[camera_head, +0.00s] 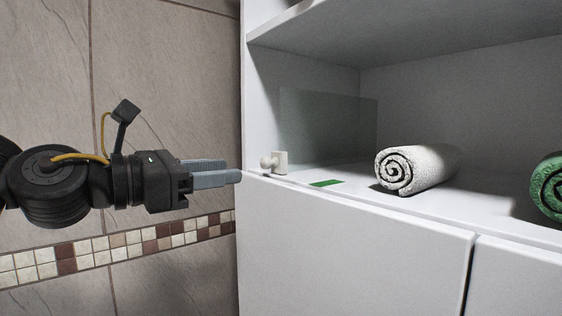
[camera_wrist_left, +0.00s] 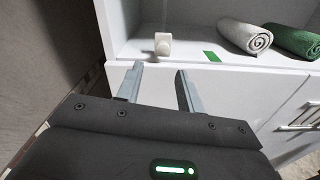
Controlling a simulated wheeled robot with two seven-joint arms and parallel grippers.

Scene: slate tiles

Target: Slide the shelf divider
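The shelf divider (camera_head: 328,125) is a thin translucent panel standing upright near the left wall inside the white shelf. A pale knob (camera_head: 275,162) is at its front lower edge; the knob also shows in the left wrist view (camera_wrist_left: 163,43). A green mark (camera_head: 327,183) lies on the shelf floor to the right of the knob. My left gripper (camera_head: 228,172) is just outside the cabinet's left edge, to the left of the knob and apart from it. In the left wrist view its two fingers (camera_wrist_left: 160,70) are spread with nothing between them. My right gripper does not show.
A rolled white towel (camera_head: 412,168) lies on the shelf right of the green mark. A rolled green towel (camera_head: 547,185) lies farther right. Closed cabinet doors (camera_head: 350,250) are below the shelf. A tiled wall (camera_head: 160,65) stands at the left.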

